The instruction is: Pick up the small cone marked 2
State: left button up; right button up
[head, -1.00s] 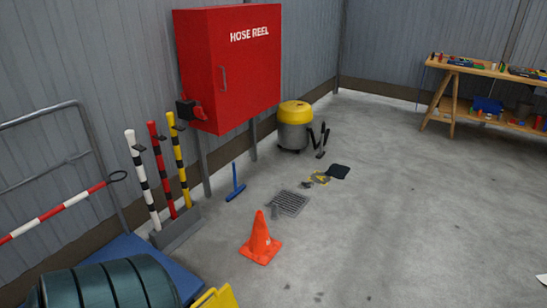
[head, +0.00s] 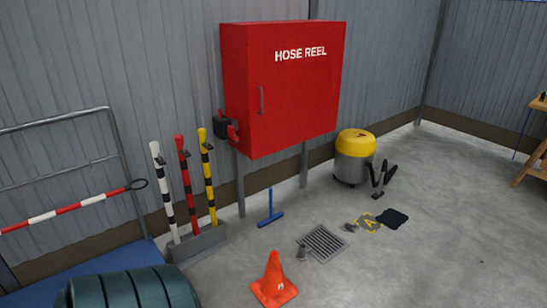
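One orange cone (head: 273,280) stands upright on the concrete floor at the bottom middle of the head view. A small pale mark shows low on its front, too small to read, so I cannot tell whether it is the cone marked 2. No other cone shows. Neither of my grippers is in view.
A red hose reel cabinet (head: 290,95) stands against the wall, with a yellow-topped vacuum (head: 354,165) to its right. Right floor is open.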

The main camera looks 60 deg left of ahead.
aim_at(274, 289)
jog(key=i+u, duration=0.35)
jog(key=i, duration=0.35)
jog(key=i+l+u, duration=0.3)
jog(key=i, duration=0.35)
jog(key=i+j+u, duration=0.15)
jog(key=u, duration=0.25)
jog(key=i+u, duration=0.75)
jog(key=i+l+u, duration=0.15)
jog(key=u, duration=0.2)
jog(key=i+u, duration=0.4)
